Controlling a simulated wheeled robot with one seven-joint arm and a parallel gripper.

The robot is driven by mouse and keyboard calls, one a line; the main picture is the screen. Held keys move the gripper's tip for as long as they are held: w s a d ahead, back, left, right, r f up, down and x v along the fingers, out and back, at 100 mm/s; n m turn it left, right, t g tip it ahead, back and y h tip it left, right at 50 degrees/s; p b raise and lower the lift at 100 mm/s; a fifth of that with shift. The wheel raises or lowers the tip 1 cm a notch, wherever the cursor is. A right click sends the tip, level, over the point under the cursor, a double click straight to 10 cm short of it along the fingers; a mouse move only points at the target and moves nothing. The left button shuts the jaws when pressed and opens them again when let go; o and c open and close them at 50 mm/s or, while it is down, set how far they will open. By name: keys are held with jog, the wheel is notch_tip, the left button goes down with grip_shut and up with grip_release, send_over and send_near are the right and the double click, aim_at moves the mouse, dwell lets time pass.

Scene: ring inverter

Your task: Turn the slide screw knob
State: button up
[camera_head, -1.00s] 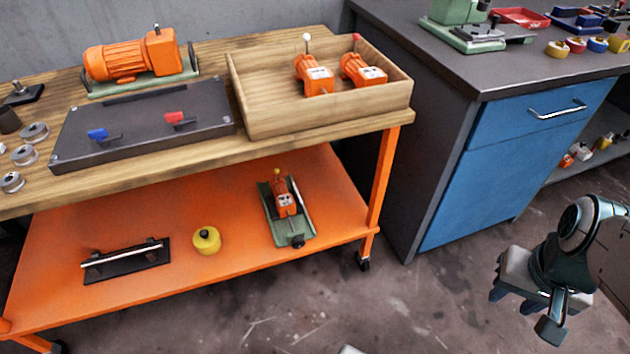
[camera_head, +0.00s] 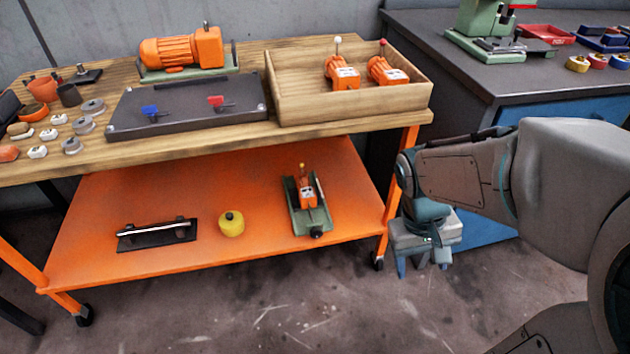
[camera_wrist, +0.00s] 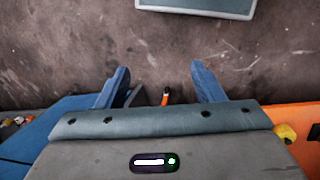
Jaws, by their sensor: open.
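A green slide fixture (camera_head: 310,212) sits on the orange lower shelf of the cart, with an orange unit (camera_head: 307,196) topped by a yellow ball mounted on it. A small dark knob (camera_head: 318,234) at the fixture's near end looks like the slide screw knob; its detail is too small to tell. My gripper (camera_head: 421,266) is open and empty, pointing down, to the right of the cart's front right leg and apart from the fixture. In the wrist view, my gripper's blue fingers (camera_wrist: 160,76) stand wide apart over bare floor. The knob cannot be made out there.
The orange lower shelf (camera_head: 150,205) also holds a yellow round weight (camera_head: 231,224) and a black bar holder (camera_head: 157,234). The cart's wooden top (camera_head: 200,152) overhangs the shelf. A blue cabinet (camera_head: 487,234) stands behind my arm. The floor in front is clear.

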jog(key=w+d+f+n+g+h, duration=0.1)
jog(key=w+d+f+n+h, duration=0.4)
jog(key=w+f+n+h, duration=0.45)
jog(key=w+a+f+n+t+h, duration=0.4)
jog(key=w+n+t+h, duration=0.3)
jog(key=t, duration=0.3)
jog(key=n+t+y+b, duration=0.3)
jog(key=n+t+y, duration=0.7)
jog(key=n+y, duration=1.3)
send_near(317, 235)
jog(key=shift+m+y, duration=0.35)
jog(key=shift+m, duration=0.2)
jog(key=x, duration=0.9)
jog(key=shift+w+d, duration=0.15)
jog(key=c, duration=1)
